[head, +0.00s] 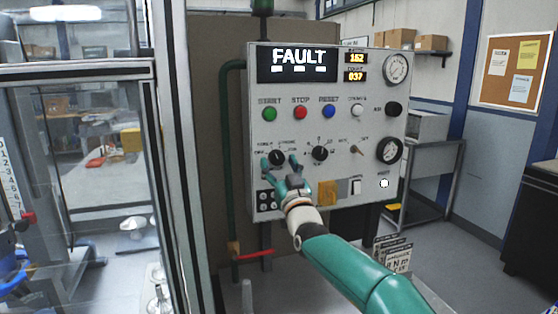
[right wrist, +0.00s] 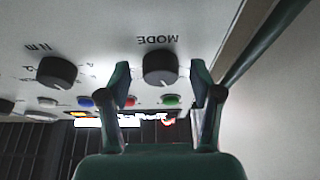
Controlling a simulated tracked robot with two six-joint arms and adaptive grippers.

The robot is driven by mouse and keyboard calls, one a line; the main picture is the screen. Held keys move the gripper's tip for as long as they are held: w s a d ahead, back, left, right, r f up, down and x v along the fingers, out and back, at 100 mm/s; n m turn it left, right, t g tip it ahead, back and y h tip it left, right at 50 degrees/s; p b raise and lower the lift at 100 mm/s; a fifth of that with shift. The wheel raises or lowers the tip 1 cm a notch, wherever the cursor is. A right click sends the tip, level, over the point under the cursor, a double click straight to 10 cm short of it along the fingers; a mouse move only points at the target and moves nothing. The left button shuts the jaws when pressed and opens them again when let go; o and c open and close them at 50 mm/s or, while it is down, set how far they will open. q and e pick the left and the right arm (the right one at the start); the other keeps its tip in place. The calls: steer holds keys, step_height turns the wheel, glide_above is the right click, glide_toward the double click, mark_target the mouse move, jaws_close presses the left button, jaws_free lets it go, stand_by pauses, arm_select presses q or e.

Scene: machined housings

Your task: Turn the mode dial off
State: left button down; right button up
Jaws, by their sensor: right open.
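The mode dial (head: 277,157) is a round black knob at the lower left of the grey control panel (head: 330,118). In the right wrist view the mode dial (right wrist: 160,69) shows under the upside-down word MODE. My right gripper (head: 279,162) is at the dial, and in the right wrist view its two open fingers (right wrist: 160,80) stand one on each side of the knob. Small gaps seem to show between the fingers and the knob. The dial's pointer setting cannot be read. My left gripper is not in view.
A second black knob (head: 319,153) sits right of the mode dial. Green (head: 269,114), red (head: 300,112) and blue (head: 329,111) buttons are above. The display (head: 298,62) reads FAULT. A green pipe (head: 227,150) runs along the panel's left side.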

steer(key=c, duration=1.1)
steer(key=shift+c, duration=0.2)
